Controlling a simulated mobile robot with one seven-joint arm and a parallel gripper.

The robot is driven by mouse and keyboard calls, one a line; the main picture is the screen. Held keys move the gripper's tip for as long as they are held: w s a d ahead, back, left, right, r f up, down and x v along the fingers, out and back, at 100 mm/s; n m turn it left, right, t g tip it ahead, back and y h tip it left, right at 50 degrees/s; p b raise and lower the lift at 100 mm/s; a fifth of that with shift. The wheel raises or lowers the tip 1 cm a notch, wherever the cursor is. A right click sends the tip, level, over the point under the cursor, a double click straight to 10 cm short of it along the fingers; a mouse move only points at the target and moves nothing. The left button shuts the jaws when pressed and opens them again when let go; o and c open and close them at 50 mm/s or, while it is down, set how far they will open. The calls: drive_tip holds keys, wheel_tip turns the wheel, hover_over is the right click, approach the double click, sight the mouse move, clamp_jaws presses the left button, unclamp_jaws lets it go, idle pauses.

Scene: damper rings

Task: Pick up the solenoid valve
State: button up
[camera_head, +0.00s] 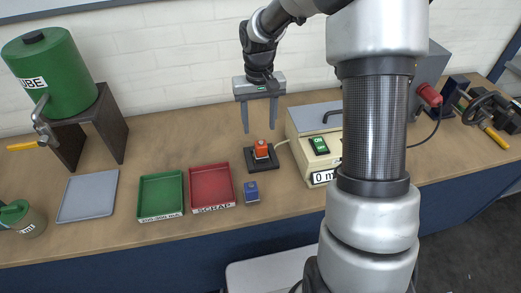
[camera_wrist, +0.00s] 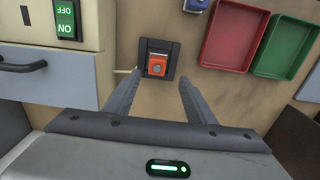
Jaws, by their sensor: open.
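A small orange block with a round metal port, which looks like the solenoid valve (camera_head: 261,148), sits on a square black base (camera_head: 250,166). A pale cable runs from the base toward the beige box. In the wrist view the orange block (camera_wrist: 157,65) is just beyond and between the fingertips. My gripper (camera_head: 260,128) is open and empty, pointing down above the block; its two fingers also show in the wrist view (camera_wrist: 160,82). A small blue block (camera_head: 251,190) stands on the bench in front of the base; I cannot tell what it is.
A red SCRAP tray (camera_head: 212,208) and a green tray (camera_head: 160,214) lie to the left, with a grey tray (camera_head: 88,196) beyond. The beige box (camera_head: 310,160) with a green ON switch stands close on the right. A green drum (camera_head: 48,72) is far left.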

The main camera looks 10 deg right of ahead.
sight(261, 143)
wheel_tip(261, 143, down, 4)
drive_tip(key=shift+f, duration=0.2)
drive_tip(key=shift+d+f, duration=0.15)
drive_tip(key=shift+f, duration=1.15)
drive_tip(key=shift+d+f, duration=0.15)
drive_tip(key=shift+f, duration=1.15)
drive_tip(key=shift+w, duration=0.1)
clamp_jaws()
